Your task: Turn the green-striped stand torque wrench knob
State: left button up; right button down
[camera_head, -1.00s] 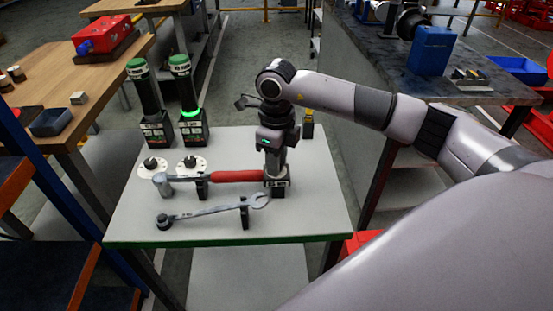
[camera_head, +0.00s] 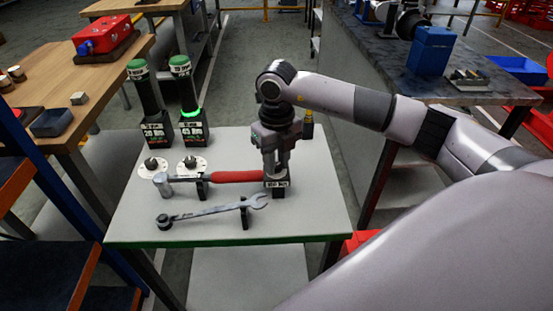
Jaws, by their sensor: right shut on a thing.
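My right gripper (camera_head: 276,165) points straight down at the right part of the grey-topped table. The fingers hide most of that part, and I cannot make out a green stripe on this stand. Two tall dark tools with green caps, a left one (camera_head: 150,95) and a right one (camera_head: 187,92), stand upright in black labelled stands at the table's back left. The right one has a glowing green ring at its base. My left gripper is out of view.
A red-handled tool (camera_head: 237,176) lies on a rest just left of my right gripper. A spanner (camera_head: 210,211) lies in front. Two white discs with dark knobs, a left one (camera_head: 146,171) and a right one (camera_head: 184,170), are at the left. The table's front strip is clear.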

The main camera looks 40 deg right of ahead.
dwell(0.3)
jog(key=c, duration=0.9)
grip_release()
jog(key=shift+r, duration=3.65)
jog(key=shift+f, duration=0.1)
